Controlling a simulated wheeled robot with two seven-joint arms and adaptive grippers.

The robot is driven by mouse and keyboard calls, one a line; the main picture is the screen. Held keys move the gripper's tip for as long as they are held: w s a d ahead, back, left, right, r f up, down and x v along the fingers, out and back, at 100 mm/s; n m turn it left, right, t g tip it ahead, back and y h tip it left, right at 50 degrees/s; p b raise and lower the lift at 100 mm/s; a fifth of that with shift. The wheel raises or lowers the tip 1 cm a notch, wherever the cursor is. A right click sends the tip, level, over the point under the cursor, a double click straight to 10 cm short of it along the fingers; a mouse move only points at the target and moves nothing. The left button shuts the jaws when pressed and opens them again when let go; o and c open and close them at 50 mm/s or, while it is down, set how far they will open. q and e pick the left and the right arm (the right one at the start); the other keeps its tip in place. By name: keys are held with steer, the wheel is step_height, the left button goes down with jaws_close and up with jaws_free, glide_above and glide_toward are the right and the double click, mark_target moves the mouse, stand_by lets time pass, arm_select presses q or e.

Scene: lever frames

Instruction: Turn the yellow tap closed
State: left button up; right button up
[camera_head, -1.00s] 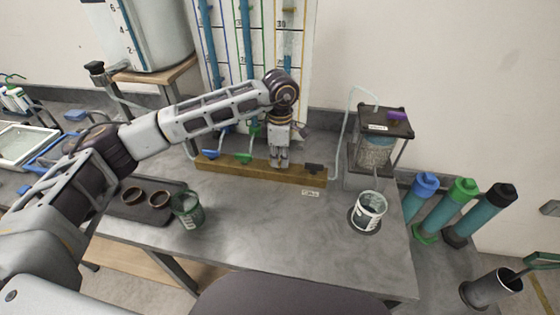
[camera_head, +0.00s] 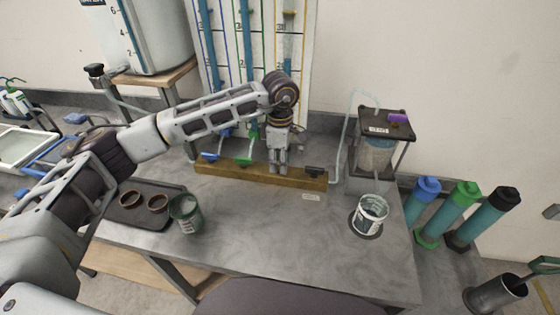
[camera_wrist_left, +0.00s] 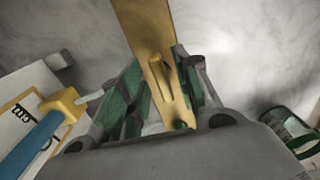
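The yellow tap is mostly hidden in the head view by my left gripper (camera_head: 279,162), which points down at the wooden manifold beam (camera_head: 230,174). In the left wrist view, a yellow handle (camera_wrist_left: 164,82) lies between the two fingers of my left gripper (camera_wrist_left: 160,90), in line with the yellowish beam (camera_wrist_left: 146,25). The fingers stand apart, one on each side of it. I cannot tell whether either touches it. My right gripper is not in view.
Green (camera_head: 243,161), blue (camera_head: 210,156) and black (camera_head: 314,171) handles sit along the beam. The middle of the bench is clear.

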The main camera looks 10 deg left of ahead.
arm_select(q)
step_height(320, 180, up, 12)
stand_by(1.1)
stand_by(0.4)
